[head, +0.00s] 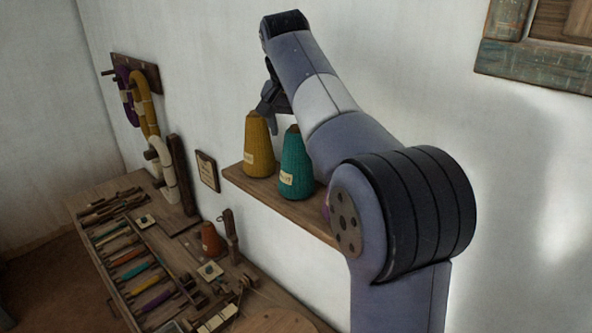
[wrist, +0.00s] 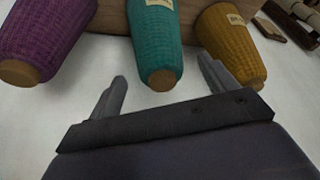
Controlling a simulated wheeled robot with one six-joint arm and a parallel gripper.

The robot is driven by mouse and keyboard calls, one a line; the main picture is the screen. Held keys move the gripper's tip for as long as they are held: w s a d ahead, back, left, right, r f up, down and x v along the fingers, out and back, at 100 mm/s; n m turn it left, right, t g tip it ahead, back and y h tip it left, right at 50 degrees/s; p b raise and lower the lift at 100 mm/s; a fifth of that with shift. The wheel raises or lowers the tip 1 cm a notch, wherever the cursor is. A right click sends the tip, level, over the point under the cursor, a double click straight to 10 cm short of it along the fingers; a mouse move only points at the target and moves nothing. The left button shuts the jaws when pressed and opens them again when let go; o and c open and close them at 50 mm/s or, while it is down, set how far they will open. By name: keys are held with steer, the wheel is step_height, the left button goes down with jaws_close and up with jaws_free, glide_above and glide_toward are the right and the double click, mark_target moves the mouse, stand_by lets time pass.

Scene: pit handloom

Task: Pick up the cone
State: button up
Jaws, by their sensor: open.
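Thread cones stand on a wall shelf. A yellow cone (head: 258,146) and a teal cone (head: 295,165) with pale labels stand side by side. The purple cone (wrist: 45,38) is almost hidden behind my arm in the head view. In the wrist view the teal cone (wrist: 157,45) is in the middle and the yellow cone (wrist: 232,45) is at the right, tops pointing down the picture. My gripper (head: 266,106) is open by the cone tops. In the wrist view its fingers (wrist: 162,72) lie to either side of the teal top; I cannot tell how deep.
The wooden shelf (head: 240,184) runs along the white wall. Below is a workbench with a tray of colourful shuttles (head: 130,254) and an orange cone (head: 211,240). Yarn hanks (head: 141,95) hang on a peg rack at the left. A framed panel (head: 535,62) is upper right.

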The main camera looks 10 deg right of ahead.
mark_target(297, 161)
steer(key=shift+x, duration=2.25)
steer(key=shift+a, duration=0.1)
steer(key=c, duration=1.4)
steer(key=shift+c, duration=0.4)
steer(key=shift+r, duration=0.15)
